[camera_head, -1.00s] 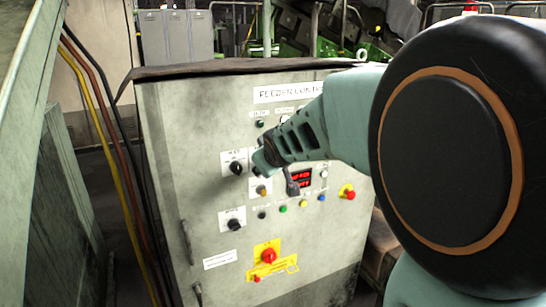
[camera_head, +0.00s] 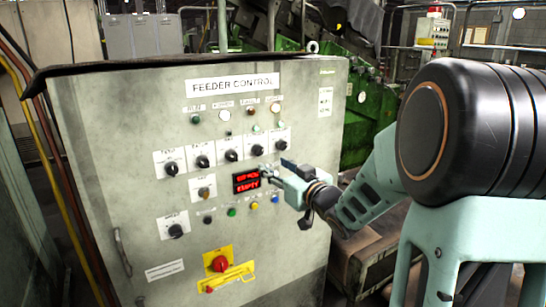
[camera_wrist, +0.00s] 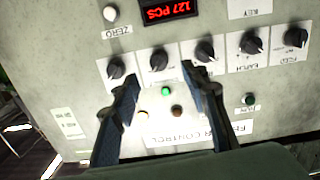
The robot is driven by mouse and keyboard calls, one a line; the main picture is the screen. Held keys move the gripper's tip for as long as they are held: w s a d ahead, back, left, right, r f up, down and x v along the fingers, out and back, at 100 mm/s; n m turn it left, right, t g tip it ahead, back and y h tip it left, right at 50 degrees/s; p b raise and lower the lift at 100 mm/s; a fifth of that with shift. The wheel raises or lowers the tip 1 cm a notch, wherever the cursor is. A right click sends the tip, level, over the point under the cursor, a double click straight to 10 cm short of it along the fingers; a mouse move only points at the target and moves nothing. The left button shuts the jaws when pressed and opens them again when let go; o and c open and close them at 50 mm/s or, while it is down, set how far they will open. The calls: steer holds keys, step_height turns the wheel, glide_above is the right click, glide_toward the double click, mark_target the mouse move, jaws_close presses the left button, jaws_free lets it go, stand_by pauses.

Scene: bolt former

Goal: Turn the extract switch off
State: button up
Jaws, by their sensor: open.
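The grey control cabinet (camera_head: 100,150) carries a row of several black rotary knobs on white plates. I cannot read which label says extract. My gripper (camera_head: 276,170) is at the right end of this row, beside the red display. In the wrist view, where the panel appears upside down, my gripper (camera_wrist: 163,80) is open, with two dark blue fingers wide apart. One knob (camera_wrist: 158,60) shows in the gap between the fingertips; another knob (camera_wrist: 115,68) is just beyond the left fingertip. Nothing is held. I cannot tell whether a finger touches the panel.
The red display (camera_head: 246,181) sits under the knobs; it reads 127 PCS in the wrist view (camera_wrist: 170,9). Green machinery (camera_head: 372,120) stands behind on the right.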

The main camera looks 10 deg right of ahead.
mark_target(261, 153)
steer(key=shift+y, duration=0.4)
steer(key=x, duration=0.6)
steer(key=d+x, duration=0.1)
steer(key=x, duration=0.2)
steer(key=shift+w+a+r, duration=0.2)
steer(key=shift+w+r, duration=0.05)
steer(key=shift+w, duration=0.25)
steer(key=shift+c, duration=0.3)
jaws_close()
steer(key=shift+b, duration=0.3)
